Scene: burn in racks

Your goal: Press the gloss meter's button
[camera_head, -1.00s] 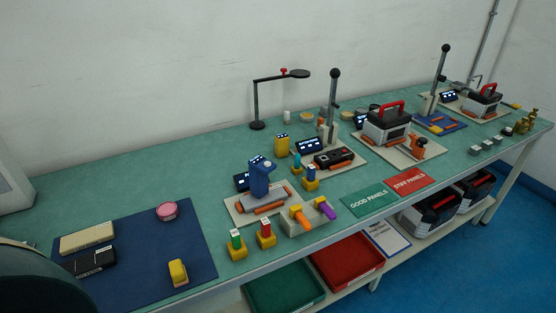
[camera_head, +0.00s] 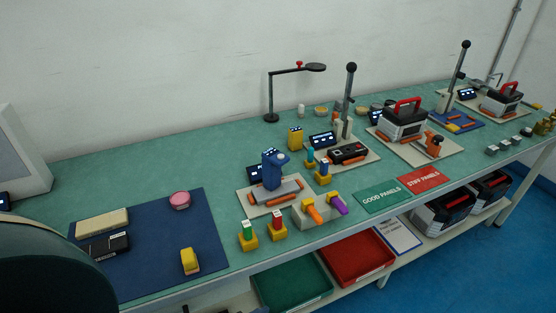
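No device carries a readable gloss meter label, so I cannot tell for certain which one it is. A blue upright device (camera_head: 272,172) stands on a pale board (camera_head: 258,207) with orange parts, beside a small dark display (camera_head: 257,174). A flat black device (camera_head: 103,246) lies on the dark blue mat (camera_head: 160,227) at the left. A black and red unit (camera_head: 348,153) sits on another board under a lever post. No button can be made out clearly. Neither of my grippers shows.
On the mat are a cream block (camera_head: 102,222), a pink round tin (camera_head: 180,200) and a yellow block (camera_head: 190,261). Colour-handled tools (camera_head: 277,226) stand near the front edge. Green (camera_head: 383,199) and red (camera_head: 424,179) panel signs lie right of them. Bare table lies behind the mat.

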